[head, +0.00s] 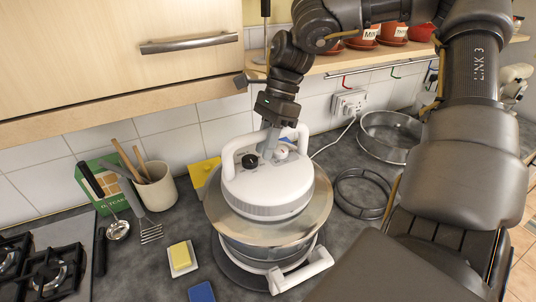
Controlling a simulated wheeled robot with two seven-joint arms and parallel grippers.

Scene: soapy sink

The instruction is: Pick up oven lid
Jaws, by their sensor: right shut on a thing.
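The white round oven lid (268,190), with knobs on top and a raised handle, is at the middle of the head view. It is over the glass bowl (226,219) of the oven; I cannot tell whether it touches the bowl. My right gripper (268,150) comes down from above and is shut on the lid's handle. Its fingertips are partly hidden by the handle and knobs. The oven base has a white handle (302,272) at the front. My left gripper is not in view.
A wire ring (345,208) and a round metal pan (366,145) lie to the right. Butter on a dish (181,257), a blue sponge (202,292), a utensil pot (160,188) and a hob (45,270) are left. A cabinet (90,50) and shelf (340,60) overhang the back.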

